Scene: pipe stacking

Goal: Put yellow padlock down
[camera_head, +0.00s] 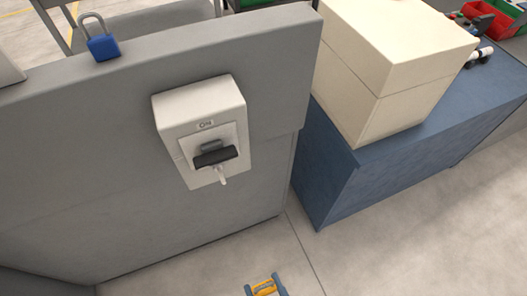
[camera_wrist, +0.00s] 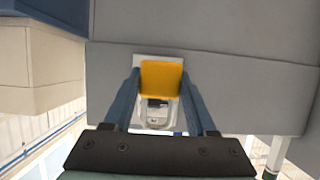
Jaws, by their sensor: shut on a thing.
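My gripper (camera_head: 264,284) shows at the bottom edge of the head view, with its two blue fingers on either side of the yellow padlock (camera_head: 264,290). In the wrist view the yellow padlock (camera_wrist: 161,78) sits between the fingertips of my gripper (camera_wrist: 160,85), which is shut on it. Only the top of the padlock shows in the head view. It is held in the air in front of the grey panel, apart from any surface that I can see.
A white switch box (camera_head: 203,125) with a dark handle is fixed to the grey panel (camera_head: 90,160). A blue padlock (camera_head: 100,42) stands on the panel's top ledge. A cream box (camera_head: 395,70) sits on the blue bench (camera_head: 335,185) at right. The ledge right of the blue padlock is clear.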

